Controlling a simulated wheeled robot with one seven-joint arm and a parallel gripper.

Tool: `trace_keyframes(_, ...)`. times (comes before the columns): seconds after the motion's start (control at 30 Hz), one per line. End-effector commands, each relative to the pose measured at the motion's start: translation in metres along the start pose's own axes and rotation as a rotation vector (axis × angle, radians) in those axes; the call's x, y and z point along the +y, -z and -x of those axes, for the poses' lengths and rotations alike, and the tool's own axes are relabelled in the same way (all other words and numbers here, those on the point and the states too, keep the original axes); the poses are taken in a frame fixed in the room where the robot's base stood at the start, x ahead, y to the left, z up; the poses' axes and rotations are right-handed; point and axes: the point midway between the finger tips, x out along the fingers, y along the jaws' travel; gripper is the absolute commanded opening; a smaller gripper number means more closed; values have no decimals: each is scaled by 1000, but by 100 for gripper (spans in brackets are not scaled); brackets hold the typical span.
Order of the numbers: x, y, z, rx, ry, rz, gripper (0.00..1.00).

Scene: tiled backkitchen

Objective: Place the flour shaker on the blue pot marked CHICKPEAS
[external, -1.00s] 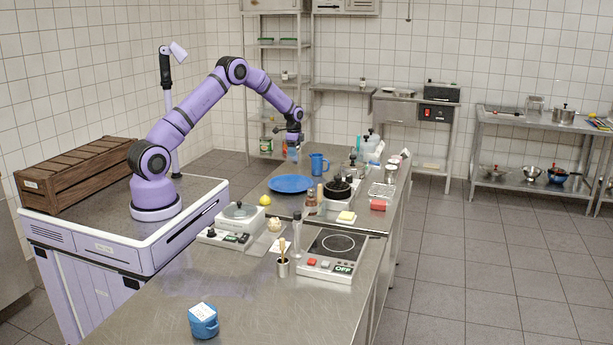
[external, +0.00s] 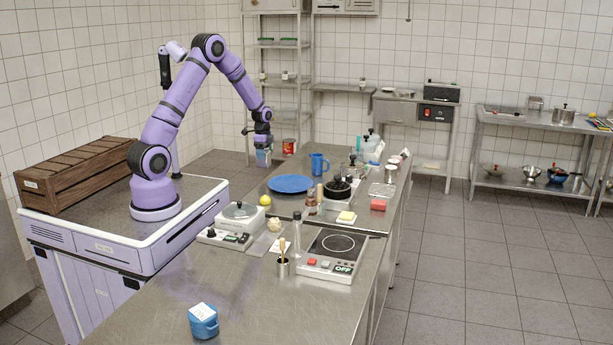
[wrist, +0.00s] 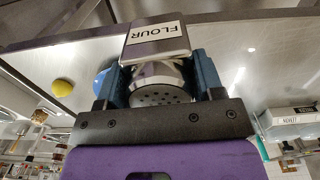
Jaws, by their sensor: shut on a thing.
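My gripper (external: 263,152) is shut on the flour shaker, held in the air left of the blue plate in the external view. The flour shaker (wrist: 158,70) sits between the two blue fingers in the wrist view; it has a metal body, a perforated end and a white FLOUR label. In the external view the shaker (external: 263,159) is small. A blue pot (external: 204,322) with a white label on top stands alone on the near counter, far from my gripper. The label's writing is too small to read.
The counter around the blue pot is clear.

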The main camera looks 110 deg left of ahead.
Motion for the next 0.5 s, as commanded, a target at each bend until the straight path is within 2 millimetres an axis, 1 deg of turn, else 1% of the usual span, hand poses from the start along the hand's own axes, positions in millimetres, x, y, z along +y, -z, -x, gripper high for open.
trace_keyframes(0.17, 1, -1, 2, 0, 1, 0, 34)
trace_keyframes(0.27, 0, 0, 12, 1, 2, 0, 34)
trace_keyframes(0.37, 0, 0, 36, 2, 6, 0, 34)
trace_keyframes(0.5, 0, 0, 84, 2, 7, -1, 34)
